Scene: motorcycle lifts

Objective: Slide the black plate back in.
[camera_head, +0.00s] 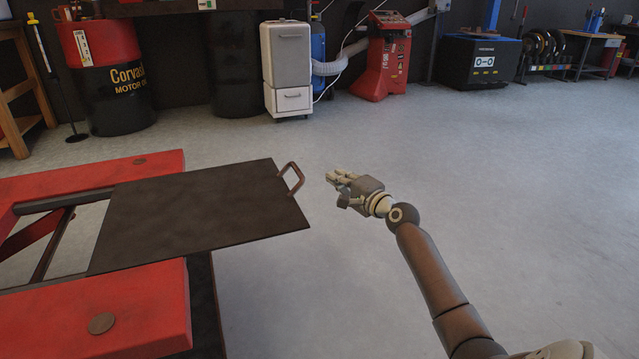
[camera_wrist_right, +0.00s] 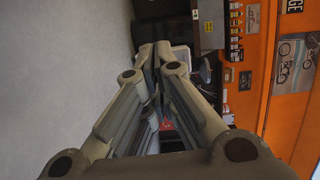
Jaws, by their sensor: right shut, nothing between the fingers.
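The black plate (camera_head: 200,215) lies flat in the red motorcycle lift (camera_head: 110,315) at the left of the head view. It sticks out of the lift's end to the right, and an open gap in the frame shows at its left. A brown loop handle (camera_head: 291,177) stands at its right edge. My right gripper (camera_head: 333,177) is to the right of the handle, apart from it, pointing left. In the right wrist view its fingers (camera_wrist_right: 154,50) are together with nothing between them. My left gripper is not in view.
A white cabinet (camera_head: 287,62), a red machine (camera_head: 384,60), a black drum with a red top (camera_head: 110,75) and a dark blue-topped box (camera_head: 480,62) stand along the back. The grey floor (camera_head: 480,160) around my right arm is clear.

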